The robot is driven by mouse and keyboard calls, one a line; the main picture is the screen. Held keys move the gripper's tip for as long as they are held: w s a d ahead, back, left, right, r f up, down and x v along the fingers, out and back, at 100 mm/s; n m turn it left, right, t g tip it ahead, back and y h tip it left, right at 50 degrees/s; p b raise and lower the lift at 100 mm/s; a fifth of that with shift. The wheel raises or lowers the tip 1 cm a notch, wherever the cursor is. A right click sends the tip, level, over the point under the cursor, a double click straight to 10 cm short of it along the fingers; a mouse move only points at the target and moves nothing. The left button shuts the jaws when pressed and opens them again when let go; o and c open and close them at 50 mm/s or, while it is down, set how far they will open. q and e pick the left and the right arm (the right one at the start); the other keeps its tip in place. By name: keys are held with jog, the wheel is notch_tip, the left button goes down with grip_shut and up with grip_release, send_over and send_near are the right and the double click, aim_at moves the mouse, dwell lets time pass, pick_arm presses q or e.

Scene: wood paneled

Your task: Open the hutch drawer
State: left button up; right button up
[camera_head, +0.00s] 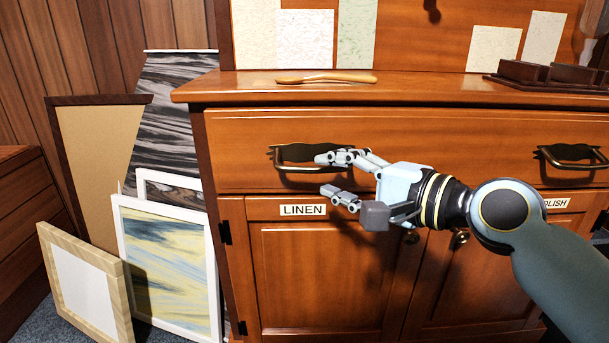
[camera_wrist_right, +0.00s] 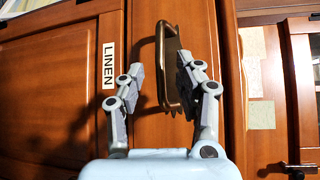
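The hutch drawer (camera_head: 450,138) is a wide wooden front under the hutch's top, and it looks shut. It has a dark metal bail handle (camera_head: 290,154) at the left and another dark handle (camera_head: 572,156) at the right. My right gripper (camera_head: 322,173) is open at the left handle, its upper finger overlapping the handle's right end in the head view. In the right wrist view the open fingers (camera_wrist_right: 163,72) point at the handle (camera_wrist_right: 171,68), which shows beyond and between the fingertips. I cannot tell whether they touch. My left gripper is not in view.
Below the drawer are cabinet doors with a LINEN label (camera_head: 303,210) and a partly hidden label (camera_head: 556,203). A wooden utensil (camera_head: 326,78) and dark tray (camera_head: 545,84) sit on the hutch top. Framed pictures (camera_head: 170,265) lean at the left.

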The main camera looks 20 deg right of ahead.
aim_at(313, 171)
jog(key=b+x, duration=0.1)
jog(key=x, duration=0.3)
jog(key=shift+w+a+f, duration=0.15)
jog(key=shift+w+f, duration=0.05)
jog(key=shift+f, duration=0.05)
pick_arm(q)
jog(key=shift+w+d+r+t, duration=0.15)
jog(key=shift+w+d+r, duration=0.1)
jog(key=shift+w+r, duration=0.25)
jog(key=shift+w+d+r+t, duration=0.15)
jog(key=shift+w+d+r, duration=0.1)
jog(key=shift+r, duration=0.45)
pick_arm(e)
jog(key=shift+w+a+r, duration=0.1)
jog(key=shift+w+a, duration=0.2)
jog(key=shift+w, duration=0.2)
grip_shut()
